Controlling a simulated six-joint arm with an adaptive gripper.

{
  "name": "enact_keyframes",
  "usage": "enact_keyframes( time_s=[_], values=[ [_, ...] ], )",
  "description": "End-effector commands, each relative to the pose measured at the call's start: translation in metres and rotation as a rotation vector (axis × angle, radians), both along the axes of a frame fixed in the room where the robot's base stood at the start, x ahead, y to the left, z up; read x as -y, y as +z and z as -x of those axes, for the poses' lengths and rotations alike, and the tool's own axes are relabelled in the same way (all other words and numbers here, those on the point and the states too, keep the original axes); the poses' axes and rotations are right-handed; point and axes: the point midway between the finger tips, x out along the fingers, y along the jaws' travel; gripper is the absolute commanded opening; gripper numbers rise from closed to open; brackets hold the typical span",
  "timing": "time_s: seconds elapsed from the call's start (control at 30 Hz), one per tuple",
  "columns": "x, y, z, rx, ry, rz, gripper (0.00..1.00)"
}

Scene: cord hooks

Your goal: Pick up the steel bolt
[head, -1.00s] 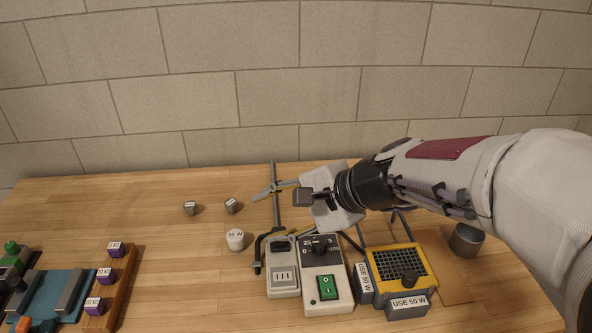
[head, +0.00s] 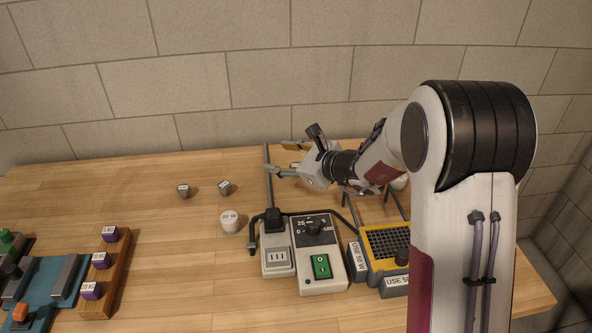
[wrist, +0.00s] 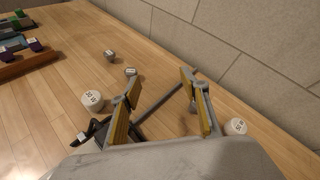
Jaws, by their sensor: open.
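I cannot tell for certain which thing is the steel bolt. Two small grey metal pieces with pale labelled tops stand on the table left of the rod: a left piece (head: 183,190) and a right piece (head: 224,187). Both also show in the wrist view, the farther one (wrist: 109,56) and the nearer one (wrist: 130,71), beyond my left finger. My gripper (head: 277,158) is open, its fingers pointing left, near the top of the grey rod. In the wrist view my open fingers (wrist: 160,80) have yellow pads, with the rod between them in the picture and nothing gripped.
The grey rod (head: 267,172) rises behind a socket box (head: 277,261) and a control box with a green switch (head: 320,266). A white cylinder (head: 230,222) stands left of it. A yellow-framed unit (head: 384,242) is at right. The middle left table is clear.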

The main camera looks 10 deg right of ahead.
Motion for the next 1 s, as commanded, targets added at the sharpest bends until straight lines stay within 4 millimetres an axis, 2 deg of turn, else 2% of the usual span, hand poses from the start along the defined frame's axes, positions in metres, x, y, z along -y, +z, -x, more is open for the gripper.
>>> enact_keyframes(
  time_s=[0.03, 0.3, 0.5, 0.7, 1.0],
  values=[
    [0.006, -0.012, -0.009, -0.022, -0.039, -0.029, 0.45],
    [0.044, -0.066, -0.051, -0.116, -0.258, -0.186, 0.45],
    [0.068, -0.101, -0.068, -0.167, -0.387, -0.269, 0.45],
    [0.077, -0.114, -0.074, -0.185, -0.437, -0.301, 0.45],
    [0.078, -0.114, -0.074, -0.185, -0.440, -0.302, 0.45]
  ],
)
